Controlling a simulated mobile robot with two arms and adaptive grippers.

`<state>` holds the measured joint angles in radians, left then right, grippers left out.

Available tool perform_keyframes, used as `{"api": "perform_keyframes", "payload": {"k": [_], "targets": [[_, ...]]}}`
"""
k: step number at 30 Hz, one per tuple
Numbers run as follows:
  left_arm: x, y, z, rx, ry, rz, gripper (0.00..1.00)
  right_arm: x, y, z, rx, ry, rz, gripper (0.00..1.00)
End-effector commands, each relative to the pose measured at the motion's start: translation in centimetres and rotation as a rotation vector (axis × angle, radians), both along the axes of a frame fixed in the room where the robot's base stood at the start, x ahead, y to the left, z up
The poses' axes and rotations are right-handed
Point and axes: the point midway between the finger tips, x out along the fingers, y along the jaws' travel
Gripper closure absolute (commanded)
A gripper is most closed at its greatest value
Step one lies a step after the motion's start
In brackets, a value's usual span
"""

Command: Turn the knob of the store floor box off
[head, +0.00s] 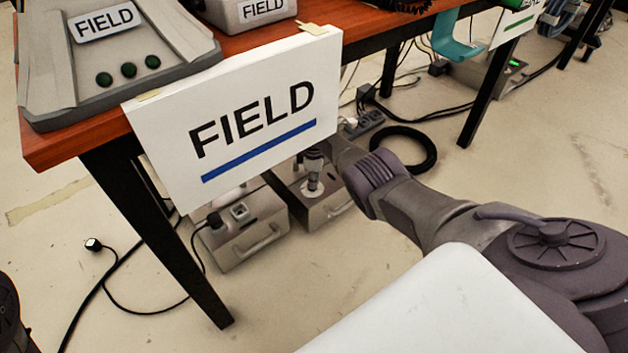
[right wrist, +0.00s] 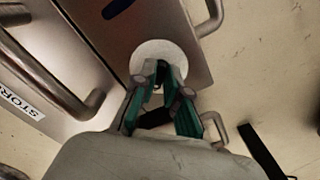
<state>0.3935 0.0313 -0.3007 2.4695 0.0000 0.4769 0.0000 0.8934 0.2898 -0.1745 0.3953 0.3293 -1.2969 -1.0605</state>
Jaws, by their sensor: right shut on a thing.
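The store floor box (head: 325,212) is a grey metal box on the floor under the table, partly hidden by the hanging sign. In the right wrist view, the box (right wrist: 110,50) shows a side handle and a label of which "STOR" is readable. A white round disc (right wrist: 150,52) sits on its top. My right gripper (right wrist: 162,78) reaches down to this disc, its fingers closed on the knob, which they mostly hide. In the head view, the right gripper (head: 314,170) is over the same box, beside the table. My left gripper is not in view.
Another floor box (head: 240,230) sits at left. A power strip (head: 362,124), a coiled black cable (head: 425,150) and loose cables lie around.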

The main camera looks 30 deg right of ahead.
Motion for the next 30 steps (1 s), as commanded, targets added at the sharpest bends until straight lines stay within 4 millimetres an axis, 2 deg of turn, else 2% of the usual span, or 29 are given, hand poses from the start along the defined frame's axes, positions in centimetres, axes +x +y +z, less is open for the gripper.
{"api": "perform_keyframes", "payload": {"k": [17, 18, 21, 30], "targets": [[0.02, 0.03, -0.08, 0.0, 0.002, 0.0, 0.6, 0.08, 0.03, 0.03, 0.001, -0.002, 0.029, 1.0], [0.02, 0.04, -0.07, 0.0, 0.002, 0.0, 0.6, 0.08, 0.03, 0.03, 0.001, -0.002, 0.029, 0.81], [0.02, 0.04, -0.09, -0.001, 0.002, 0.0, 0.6, 0.07, 0.03, 0.03, 0.001, -0.002, 0.029, 0.64], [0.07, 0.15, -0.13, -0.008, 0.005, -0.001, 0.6, 0.05, 0.01, 0.04, 0.001, -0.001, 0.028, 0.62]]}}
